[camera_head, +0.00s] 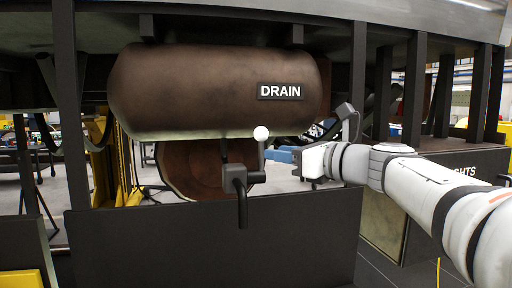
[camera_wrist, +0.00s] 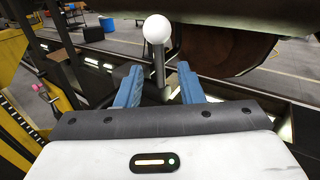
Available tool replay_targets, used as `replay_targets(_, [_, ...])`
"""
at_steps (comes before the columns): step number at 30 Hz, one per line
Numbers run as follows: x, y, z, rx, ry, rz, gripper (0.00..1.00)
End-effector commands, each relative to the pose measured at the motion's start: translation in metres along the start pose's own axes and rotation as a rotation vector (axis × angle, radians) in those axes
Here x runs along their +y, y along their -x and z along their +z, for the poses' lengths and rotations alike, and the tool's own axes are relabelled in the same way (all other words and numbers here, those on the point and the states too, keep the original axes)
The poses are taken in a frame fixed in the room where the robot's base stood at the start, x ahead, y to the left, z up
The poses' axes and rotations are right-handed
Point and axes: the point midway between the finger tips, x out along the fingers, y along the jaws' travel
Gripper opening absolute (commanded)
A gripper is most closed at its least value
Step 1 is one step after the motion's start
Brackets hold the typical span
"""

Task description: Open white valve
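The white valve has a round white knob (camera_head: 261,133) on a short grey lever, standing upright from a dark valve body (camera_head: 234,180) under the brown tank. In the wrist view the white knob (camera_wrist: 158,29) is above and ahead of the fingers, and its lever runs down between the two blue fingertips. My gripper (camera_head: 280,155) is at the lever's right side, just below knob height. In the wrist view my gripper (camera_wrist: 160,73) is open, with gaps on both sides of the lever. I cannot tell whether the lever is inside the fingers or just beyond them.
The brown tank (camera_head: 190,90) with a DRAIN sign (camera_head: 282,91) hangs directly above. A dark panel (camera_head: 300,235) spans below the valve. Dark posts (camera_head: 71,130) flank the tank. A yellow frame (camera_wrist: 20,130) stands at the left in the wrist view.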

Motion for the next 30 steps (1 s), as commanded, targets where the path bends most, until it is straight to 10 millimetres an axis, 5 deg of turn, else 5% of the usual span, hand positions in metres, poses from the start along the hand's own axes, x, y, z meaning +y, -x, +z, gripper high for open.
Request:
replay_targets(16, [0.003, -0.073, 0.007, -0.017, -0.026, 0.011, 0.34])
replay_targets(27, [0.003, -0.081, 0.006, -0.018, -0.025, 0.008, 0.34])
replay_targets(30, [0.003, -0.081, 0.006, -0.018, -0.025, 0.009, 0.27])
